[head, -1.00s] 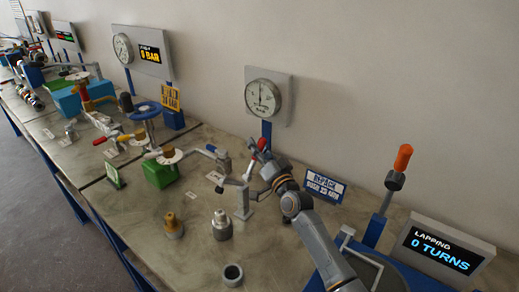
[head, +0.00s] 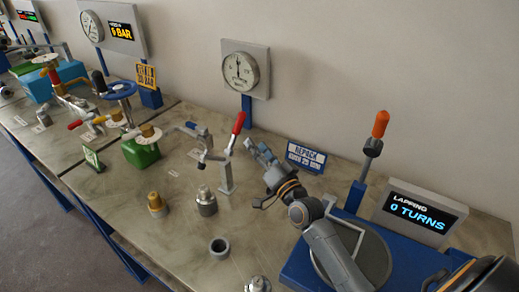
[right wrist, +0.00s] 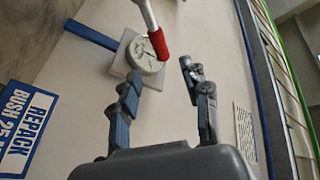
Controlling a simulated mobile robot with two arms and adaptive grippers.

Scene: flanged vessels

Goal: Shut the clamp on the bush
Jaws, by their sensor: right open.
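The toggle clamp (head: 226,178) stands on a grey post on the bench in the head view. Its red-gripped handle (head: 238,123) points up, leaning slightly right. The handle also shows at the top of the right wrist view (right wrist: 158,42), beyond the fingers. My right gripper (head: 258,175) is to the right of the clamp, apart from the handle; its spread fingers also show in the right wrist view (right wrist: 160,75), with nothing between them. I cannot tell whether a bush sits under the clamp arm. My left gripper is out of view.
A sign reading REPACK (head: 306,156) stands behind my right gripper. A gauge (head: 241,71) is behind the clamp. A lapping plate (head: 372,255) is at the right.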

